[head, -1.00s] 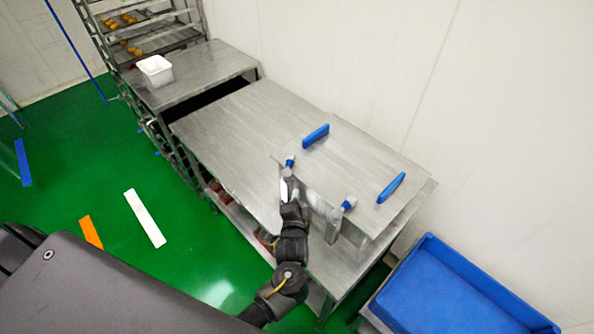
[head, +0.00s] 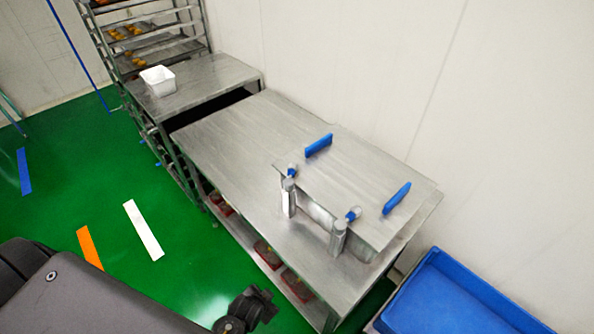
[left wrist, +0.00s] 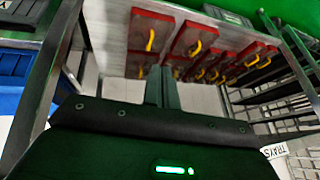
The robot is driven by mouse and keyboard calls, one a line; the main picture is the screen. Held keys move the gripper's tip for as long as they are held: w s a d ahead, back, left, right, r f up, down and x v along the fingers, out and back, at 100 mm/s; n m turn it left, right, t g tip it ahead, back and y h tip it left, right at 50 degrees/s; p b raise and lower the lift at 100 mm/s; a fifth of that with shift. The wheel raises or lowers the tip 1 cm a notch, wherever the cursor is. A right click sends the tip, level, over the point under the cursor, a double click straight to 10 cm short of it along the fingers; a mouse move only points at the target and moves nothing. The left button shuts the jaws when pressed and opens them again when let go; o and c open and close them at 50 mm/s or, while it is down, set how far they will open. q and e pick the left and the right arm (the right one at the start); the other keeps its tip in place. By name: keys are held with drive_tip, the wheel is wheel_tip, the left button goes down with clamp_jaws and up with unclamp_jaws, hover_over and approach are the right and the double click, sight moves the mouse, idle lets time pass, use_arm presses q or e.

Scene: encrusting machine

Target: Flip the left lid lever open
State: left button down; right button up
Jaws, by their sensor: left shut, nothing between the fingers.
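A steel box with a flat lid (head: 345,185) stands on the steel table. At its front, the left lid lever (head: 290,195) is a metal piece with a blue end at the top, hanging down the box front. A matching right lever (head: 340,235) hangs beside it. My left arm shows at the bottom of the head view, apart from the levers; its fingers cannot be made out there. In the left wrist view my left gripper (left wrist: 162,88) is shut and empty, with its fingers together. Neither lever can be made out in that view. My right gripper is not in view.
Two blue handles, left (head: 318,146) and right (head: 396,198), stand on the lid. Red boxes with yellow handles (left wrist: 190,38) lie on the lower shelf. A blue crate (head: 450,300) is at right. A white tub (head: 158,80) sits on the far table. The floor before the table is clear.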

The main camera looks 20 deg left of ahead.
use_arm(q)
drive_tip(key=s+a+f+n+g+b, duration=0.1)
drive_tip(key=s+a+f+g+b, duration=0.1)
drive_tip(key=s+f, duration=1)
drive_tip(key=s+a+f+n+g+b, duration=0.1)
drive_tip(key=s+a+f+g+b, duration=0.1)
drive_tip(key=s+f, duration=1.1)
drive_tip(key=shift+s+a+g+b, duration=0.4)
drive_tip(key=shift+s+a+b, duration=0.2)
drive_tip(key=shift+s+a, duration=0.25)
drive_tip(key=shift+w, duration=0.15)
